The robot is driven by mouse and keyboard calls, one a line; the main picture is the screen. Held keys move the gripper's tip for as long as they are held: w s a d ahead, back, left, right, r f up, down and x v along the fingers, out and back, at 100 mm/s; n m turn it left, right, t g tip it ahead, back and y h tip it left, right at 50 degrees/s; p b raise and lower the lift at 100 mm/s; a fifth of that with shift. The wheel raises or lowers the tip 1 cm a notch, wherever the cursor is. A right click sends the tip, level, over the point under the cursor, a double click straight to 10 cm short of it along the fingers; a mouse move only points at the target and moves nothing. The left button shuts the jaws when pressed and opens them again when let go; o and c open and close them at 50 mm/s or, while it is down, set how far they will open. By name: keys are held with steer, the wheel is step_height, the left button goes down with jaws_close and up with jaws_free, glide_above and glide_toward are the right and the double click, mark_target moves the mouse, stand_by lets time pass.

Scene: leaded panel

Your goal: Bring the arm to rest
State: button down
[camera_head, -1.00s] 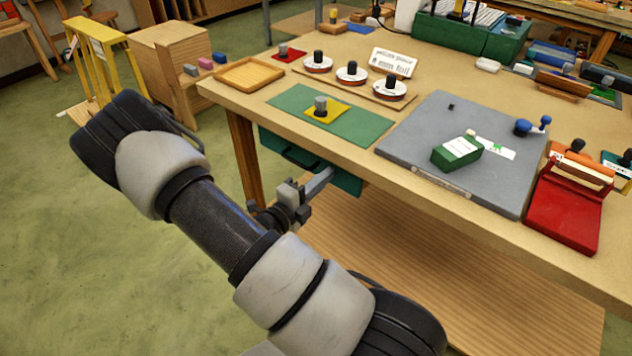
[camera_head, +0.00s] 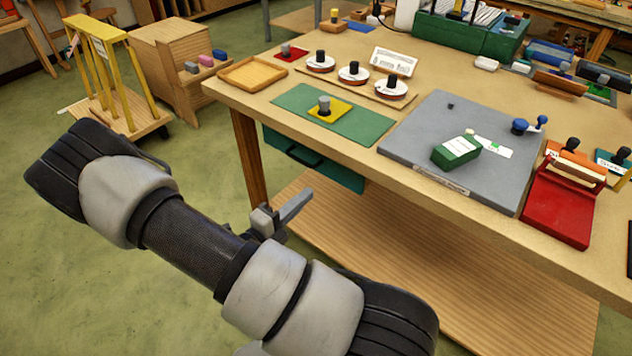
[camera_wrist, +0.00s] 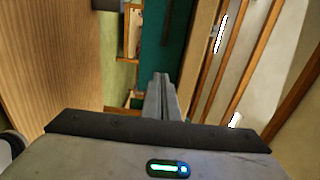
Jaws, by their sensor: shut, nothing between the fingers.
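My gripper (camera_head: 296,206) is in front of the wooden table (camera_head: 215,88), below the level of its top, partly hidden behind my own arm in the head view. Its fingers point up and to the right, toward the space under the table. In the wrist view my gripper (camera_wrist: 161,80) shows its two fingers pressed together, with nothing between them. It touches nothing that I can see.
A green drawer (camera_head: 310,160) hangs under the tabletop, and a wooden lower shelf (camera_head: 420,265) lies beneath. On top are a grey slab (camera_head: 410,140), a green box (camera_head: 456,152) and a red stand (camera_head: 560,212). A yellow rack (camera_head: 98,45) stands left. The green floor between is clear.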

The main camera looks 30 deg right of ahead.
steer(key=s+a+r+m+g+y, duration=0.2)
steer(key=s+a+r+m+y, duration=0.25)
steer(key=m, duration=0.65)
steer(key=s+a+r+m+g+y, duration=0.15)
steer(key=s+r+m+y, duration=0.3)
steer(key=r+m, duration=0.5)
steer(key=s+a+r+m+g+y, duration=0.2)
steer(key=s+a+r+m+y, duration=0.25)
steer(key=m, duration=0.85)
step_height(320, 180, up, 26)
steer(key=a+m+t+y+p, duration=0.3)
steer(key=m+t+p, duration=0.2)
steer(key=p, duration=1.3)
steer(key=shift+s+r+m, duration=0.15)
steer(key=shift+s+m, duration=0.2)
steer(key=shift+m, duration=0.4)
steer(key=shift+y, duration=0.25)
